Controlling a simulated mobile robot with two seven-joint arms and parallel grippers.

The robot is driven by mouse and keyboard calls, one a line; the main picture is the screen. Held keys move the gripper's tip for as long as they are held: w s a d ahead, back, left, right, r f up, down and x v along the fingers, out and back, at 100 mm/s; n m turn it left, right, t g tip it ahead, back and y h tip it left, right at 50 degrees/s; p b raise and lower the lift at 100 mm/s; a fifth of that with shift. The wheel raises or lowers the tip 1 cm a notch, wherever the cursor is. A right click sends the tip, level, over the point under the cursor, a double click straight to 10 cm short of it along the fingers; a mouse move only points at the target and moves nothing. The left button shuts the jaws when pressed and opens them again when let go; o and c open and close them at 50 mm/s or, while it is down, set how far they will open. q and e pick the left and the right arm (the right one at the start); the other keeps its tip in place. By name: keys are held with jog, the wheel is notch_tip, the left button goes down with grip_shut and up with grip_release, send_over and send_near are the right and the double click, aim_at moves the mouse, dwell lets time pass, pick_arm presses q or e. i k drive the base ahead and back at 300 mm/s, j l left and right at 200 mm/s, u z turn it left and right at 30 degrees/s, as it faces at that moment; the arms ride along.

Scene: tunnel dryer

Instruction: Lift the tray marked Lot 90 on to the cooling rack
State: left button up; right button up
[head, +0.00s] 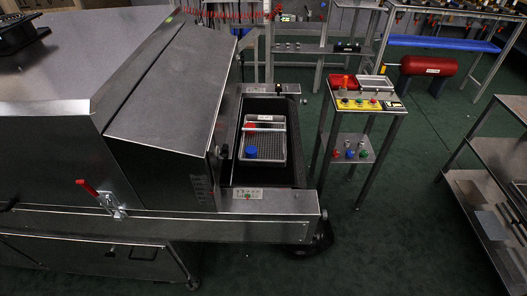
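A light grey mesh tray (270,141) lies on the dark conveyor belt (268,181) at the dryer's open end. It has a small white label (265,117) at its far end, too small to read. A blue round piece (251,152) lies in its near left part, and a red piece shows at its far left. A metal rack with shelves (500,153) stands at the right edge, partly cut off; it may be the cooling rack. Neither of my grippers is in view.
The steel dryer housing (165,85) fills the left, with a red-handled clamp (88,188) on its side. A small stand (361,111) with buttons and bins is just right of the belt. Green floor (400,215) lies clear between stand and rack.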

aim_at(269, 138)
jog(key=u, duration=1.35)
jog(key=l, duration=4)
jog(key=i, duration=0.1)
